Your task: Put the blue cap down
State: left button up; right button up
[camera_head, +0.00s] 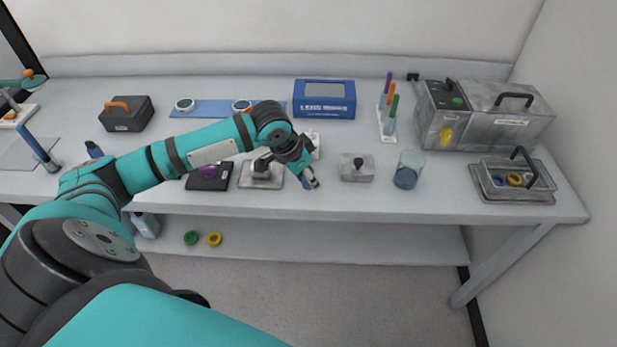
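My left arm reaches in from the left across the table. Its gripper (311,182) points down over the front middle of the table. A small blue piece, which looks like the blue cap (306,184), shows at its fingertips. The fingers appear closed on it, but they hide much of it. It is near the table's front edge, and I cannot tell whether it touches the surface. My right gripper is not in view.
A metal plate (262,182) lies left of the gripper, and a metal block with a black knob (357,172) stands to its right. A blue lens box (324,100) stands behind.

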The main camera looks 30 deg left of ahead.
pick_arm(q)
jog(key=shift+w+a+f, duration=0.1)
jog(key=shift+w+a, duration=0.35)
jog(key=shift+w, duration=0.4)
jog(key=shift+f, duration=0.2)
notch_tip(320, 180, down, 3)
jog(key=shift+r+p, duration=0.1)
jog(key=shift+p, duration=0.35)
jog(key=shift+f, duration=0.2)
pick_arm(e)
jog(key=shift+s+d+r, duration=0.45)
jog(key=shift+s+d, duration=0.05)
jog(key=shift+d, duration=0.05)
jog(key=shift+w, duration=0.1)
pick_arm(q)
jog(key=o, duration=0.7)
jog(key=shift+f, duration=0.1)
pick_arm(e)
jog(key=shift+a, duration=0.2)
